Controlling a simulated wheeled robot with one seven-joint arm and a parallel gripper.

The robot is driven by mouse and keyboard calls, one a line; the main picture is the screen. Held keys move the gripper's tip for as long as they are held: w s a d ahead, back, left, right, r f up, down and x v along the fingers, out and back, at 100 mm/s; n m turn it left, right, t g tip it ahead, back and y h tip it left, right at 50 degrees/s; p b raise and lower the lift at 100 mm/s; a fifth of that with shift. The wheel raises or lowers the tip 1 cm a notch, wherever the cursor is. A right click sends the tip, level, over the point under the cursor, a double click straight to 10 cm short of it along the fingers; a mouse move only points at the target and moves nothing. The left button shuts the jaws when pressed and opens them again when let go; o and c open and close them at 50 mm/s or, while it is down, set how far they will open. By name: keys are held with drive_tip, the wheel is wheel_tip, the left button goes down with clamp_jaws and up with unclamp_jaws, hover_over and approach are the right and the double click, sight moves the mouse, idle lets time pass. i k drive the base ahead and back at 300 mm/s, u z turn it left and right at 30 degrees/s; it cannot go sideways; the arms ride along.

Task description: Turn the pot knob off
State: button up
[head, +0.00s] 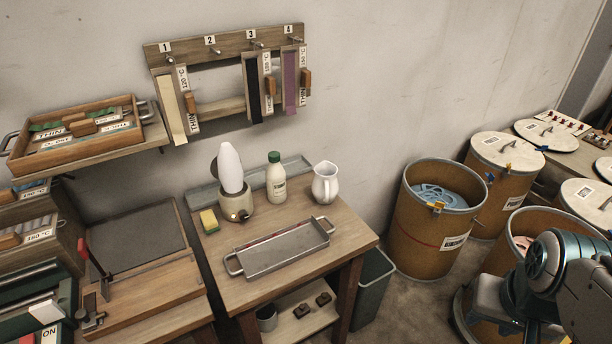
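The pot (238,204) is a small beige vessel on the wooden table (345,242), near the back left of its top. A white cone-shaped bottle (230,168) stands nose up in it, and a rounded lid is tipped up behind. On the pot's front is a small knob (244,215), with an orange glowing spot beside it. The knob is too small for me to tell its setting. My arm shows at the lower right, far from the pot. I see no gripper fingers there.
A metal tray (283,268) lies in front of the pot. A yellow sponge (209,221) is left of it; a green-capped bottle (276,177) and a white jug (325,183) stand right. A numbered rack (205,46) hangs above. Brown drums (425,239) stand to the right.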

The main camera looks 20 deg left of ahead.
sight(243, 215)
drive_tip(key=i, duration=0.6)
drive_tip(key=u, duration=0.7)
drive_tip(key=i, duration=0.5)
drive_tip(key=u, duration=0.6)
